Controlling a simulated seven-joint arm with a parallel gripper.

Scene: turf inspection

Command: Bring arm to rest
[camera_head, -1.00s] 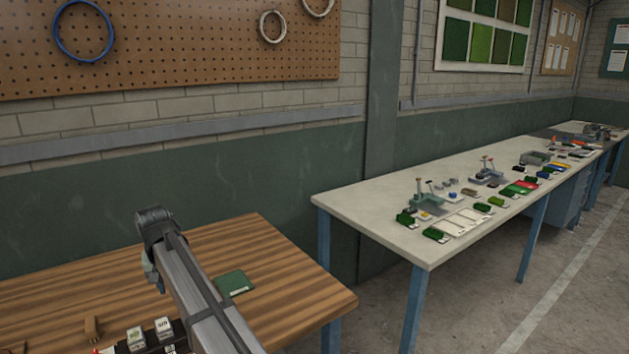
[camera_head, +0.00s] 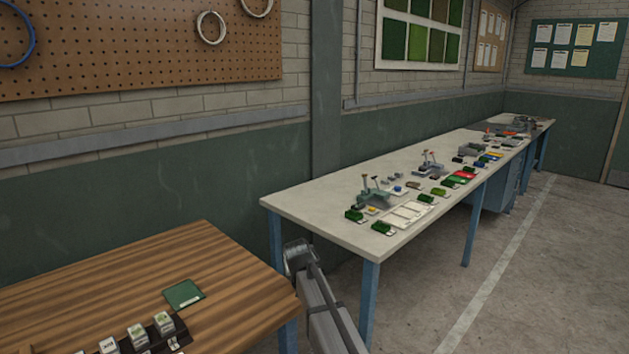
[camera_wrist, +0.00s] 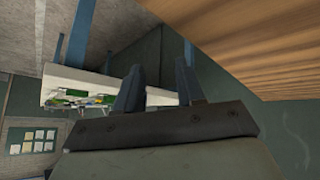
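My gripper (camera_wrist: 160,82) shows in the wrist view with its two dark fingers apart and nothing between them. Behind the fingers the wrist view shows the underside of a wooden surface at upper right and a long pale bench (camera_wrist: 62,82) at left, seen tilted. In the head view only a grey part of my arm shows, at the lower middle, in front of the wooden table's right edge. My fingers cannot be made out there.
The wooden table (camera_head: 225,255) at lower left bears a green square (camera_head: 183,294) and several small labelled blocks (camera_head: 137,336). The long bench (camera_head: 330,225) to the right bears green samples, trays and small devices. Open floor (camera_head: 500,290) lies at right.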

